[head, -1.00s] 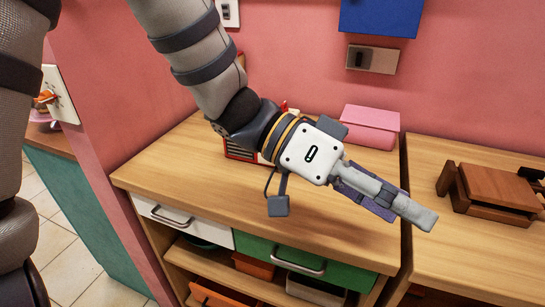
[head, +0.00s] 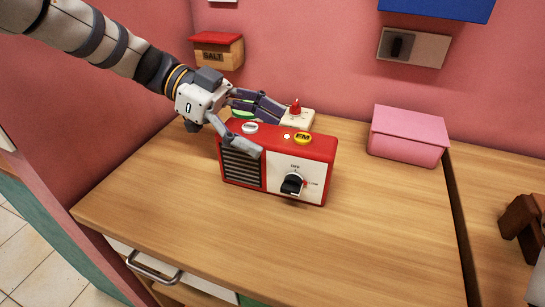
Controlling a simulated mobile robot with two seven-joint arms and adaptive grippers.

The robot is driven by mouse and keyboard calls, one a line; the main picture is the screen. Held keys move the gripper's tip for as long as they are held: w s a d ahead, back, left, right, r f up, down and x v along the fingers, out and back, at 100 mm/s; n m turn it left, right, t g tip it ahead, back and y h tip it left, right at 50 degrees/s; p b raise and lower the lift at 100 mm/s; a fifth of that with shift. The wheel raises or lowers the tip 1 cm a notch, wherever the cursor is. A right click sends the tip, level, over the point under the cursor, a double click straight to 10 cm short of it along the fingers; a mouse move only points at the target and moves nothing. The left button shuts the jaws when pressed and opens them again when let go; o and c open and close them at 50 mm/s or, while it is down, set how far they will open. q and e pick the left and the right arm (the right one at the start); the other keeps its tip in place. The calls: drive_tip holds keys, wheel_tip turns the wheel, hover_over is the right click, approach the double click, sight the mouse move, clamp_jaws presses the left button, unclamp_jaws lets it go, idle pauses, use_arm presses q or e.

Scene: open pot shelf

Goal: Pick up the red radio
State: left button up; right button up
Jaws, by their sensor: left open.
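The red radio (head: 320,152) stands upright on the wooden counter (head: 270,245). Its front has a dark speaker grille, a white panel with a black knob, and a yellow FM button on top. My left gripper (head: 256,128) is open at the radio's upper left. One grey finger lies in front of the radio's upper left front, and the other finger is behind its top edge. I cannot tell whether the fingers touch it. My right gripper is not in view.
A pink box (head: 407,137) sits at the back right. A salt box (head: 218,51) with a red lid hangs on the wall at the back left. A cream item with a red knob (head: 296,112) stands behind the radio. The counter in front is clear.

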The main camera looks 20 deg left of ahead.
use_arm(q)
drive_tip(key=x, duration=0.2)
drive_tip(key=shift+d+f, duration=0.1)
drive_tip(key=shift+d, duration=0.25)
drive_tip(key=shift+w+a, duration=0.1)
clamp_jaws()
